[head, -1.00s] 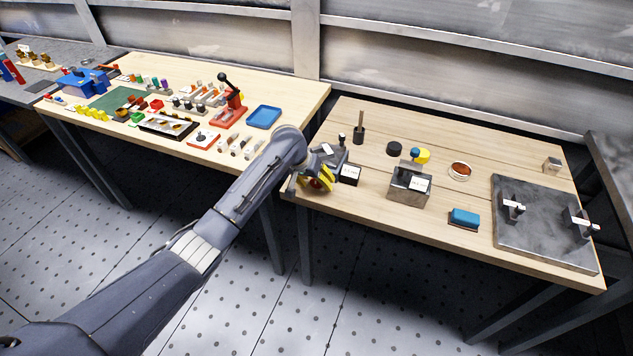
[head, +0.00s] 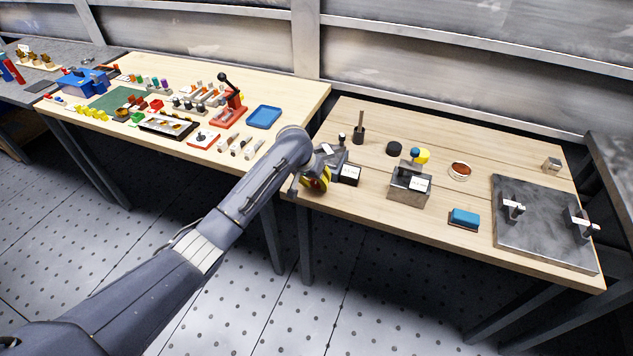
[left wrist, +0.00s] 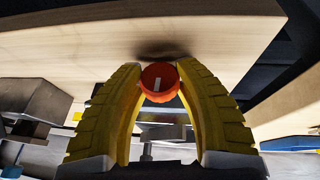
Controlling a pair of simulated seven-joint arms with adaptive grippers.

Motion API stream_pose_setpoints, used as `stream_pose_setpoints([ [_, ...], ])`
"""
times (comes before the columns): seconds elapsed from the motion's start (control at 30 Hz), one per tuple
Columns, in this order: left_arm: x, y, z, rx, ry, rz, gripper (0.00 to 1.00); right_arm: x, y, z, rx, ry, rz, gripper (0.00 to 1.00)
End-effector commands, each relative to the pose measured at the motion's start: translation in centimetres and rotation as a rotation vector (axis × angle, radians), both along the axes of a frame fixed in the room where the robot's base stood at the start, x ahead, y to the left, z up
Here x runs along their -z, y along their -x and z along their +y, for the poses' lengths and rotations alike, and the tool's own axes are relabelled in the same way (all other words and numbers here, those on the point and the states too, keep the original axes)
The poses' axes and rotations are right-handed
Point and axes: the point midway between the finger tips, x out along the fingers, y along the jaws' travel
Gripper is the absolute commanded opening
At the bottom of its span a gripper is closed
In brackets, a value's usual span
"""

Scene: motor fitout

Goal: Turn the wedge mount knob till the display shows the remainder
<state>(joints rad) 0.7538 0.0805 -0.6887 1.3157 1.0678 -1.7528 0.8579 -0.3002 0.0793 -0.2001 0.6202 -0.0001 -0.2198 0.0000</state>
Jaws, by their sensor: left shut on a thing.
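The orange-red knob (left wrist: 160,82) with a white mark sits between the two yellow fingers of my left gripper (left wrist: 161,90) in the left wrist view. The fingers are shut on it from both sides. In the head view my left gripper (head: 316,180) is at the left front corner of the right table, in front of a dark grey mount (head: 331,157). Its hand hides most of the knob there. A small black box with a white face (head: 349,173) is beside the mount; I cannot read its face. My right gripper is not in view.
A grey metal block with a white label (head: 409,184) stands right of the mount. A blue-topped block (head: 464,218) and a dark plate (head: 545,230) lie further right. The left table (head: 310,95) is crowded with small parts. Its blue tray (head: 264,116) is empty.

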Motion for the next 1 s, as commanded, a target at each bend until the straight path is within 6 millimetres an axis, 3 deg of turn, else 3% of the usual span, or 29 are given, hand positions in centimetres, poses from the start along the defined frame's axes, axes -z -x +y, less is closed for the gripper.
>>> stream_pose_setpoints([
  [0.3,0.04,0.08,-0.20,0.001,-0.244,-0.096,0.05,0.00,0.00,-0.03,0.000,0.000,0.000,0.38],
  [0.7,0.01,0.06,-0.09,0.000,-0.281,-0.111,0.05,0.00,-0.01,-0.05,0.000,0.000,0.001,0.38],
  [0.73,0.01,0.06,-0.09,0.000,-0.281,-0.111,0.36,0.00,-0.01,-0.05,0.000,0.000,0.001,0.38],
  [0.93,0.01,0.06,-0.10,-0.001,-0.279,-0.110,0.60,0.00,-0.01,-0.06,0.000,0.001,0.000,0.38],
  [1.0,0.01,0.06,-0.09,-0.001,-0.279,-0.110,0.61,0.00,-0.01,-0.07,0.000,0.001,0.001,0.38],
])
